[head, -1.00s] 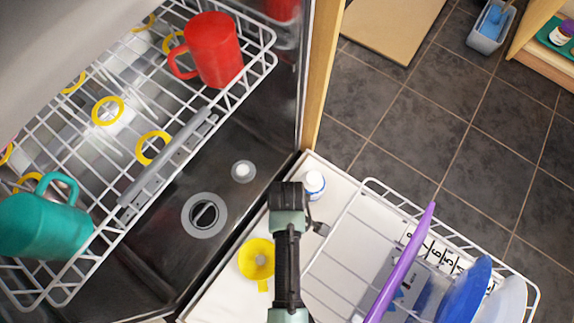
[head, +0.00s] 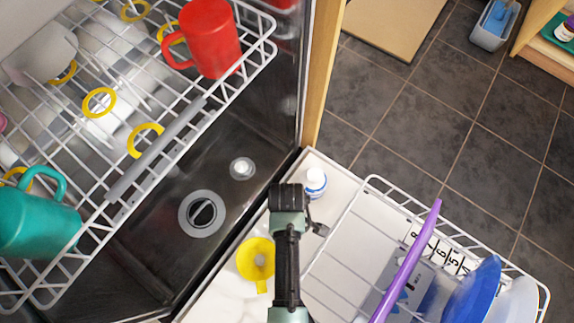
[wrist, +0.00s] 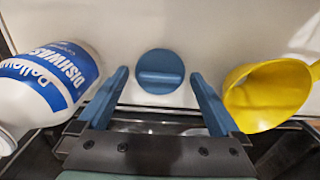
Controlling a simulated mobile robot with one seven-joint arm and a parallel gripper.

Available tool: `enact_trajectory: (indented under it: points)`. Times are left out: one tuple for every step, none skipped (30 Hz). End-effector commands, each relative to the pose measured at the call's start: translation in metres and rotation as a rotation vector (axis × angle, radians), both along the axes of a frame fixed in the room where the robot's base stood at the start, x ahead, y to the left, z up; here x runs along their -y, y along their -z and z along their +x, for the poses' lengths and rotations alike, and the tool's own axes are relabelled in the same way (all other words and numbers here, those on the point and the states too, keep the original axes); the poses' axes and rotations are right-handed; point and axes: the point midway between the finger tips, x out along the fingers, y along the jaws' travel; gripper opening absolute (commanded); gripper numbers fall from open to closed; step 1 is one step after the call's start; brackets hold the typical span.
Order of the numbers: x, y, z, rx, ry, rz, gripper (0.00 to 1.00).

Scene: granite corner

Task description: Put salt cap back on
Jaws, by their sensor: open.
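The blue round salt cap (wrist: 160,72) lies on the white door surface in the wrist view, its raised grip bar facing up. My gripper (wrist: 160,80) is open, with its two blue fingers either side of the cap and nothing visibly held. I cannot tell how high the fingers are above the surface. In the head view my arm hides the cap. A grey ring with a dark round opening (head: 202,213) is in the dark dishwasher floor, left of my arm; it looks uncovered.
A yellow funnel (wrist: 268,95) stands close right of my gripper, and a white-and-blue detergent bottle (wrist: 45,85) close left. The lower rack (head: 345,235) with dishes is right of my arm. The upper rack (head: 150,165) with mugs overhangs the left.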

Motion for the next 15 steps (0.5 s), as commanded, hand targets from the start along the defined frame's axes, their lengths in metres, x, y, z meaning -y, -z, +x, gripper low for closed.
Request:
enact_trajectory:
  points:
    - [0.0,-0.001,0.0,0.0,0.0,0.0,1.0]
    - [0.0,-0.002,0.0,0.0,0.0,0.0,1.0]
    - [0.0,-0.004,0.0,0.001,0.0,-0.001,1.0]
    - [0.0,-0.007,0.0,0.0,0.0,0.0,1.0]
    - [0.0,-0.01,0.0,0.0,0.0,0.0,1.0]
    - [0.0,-0.015,0.0,0.001,0.0,-0.001,1.0]
    - [0.0,-0.02,0.0,0.001,0.0,0.0,1.0]
    - [0.0,-0.025,0.0,0.001,0.0,0.0,1.0]
    - [0.0,-0.033,0.0,0.001,0.0,0.0,1.0]
    - [0.0,-0.039,0.0,0.001,0.0,0.0,1.0]
    - [0.0,-0.046,0.0,0.001,0.0,0.0,1.0]
    - [0.0,-0.054,0.0,0.001,0.0,0.0,1.0]
    - [0.0,-0.061,0.0,0.002,0.0,0.0,1.0]
    - [0.0,-0.067,0.0,0.001,0.0,0.0,1.0]
    - [0.0,-0.075,0.0,0.001,0.0,0.0,1.0]
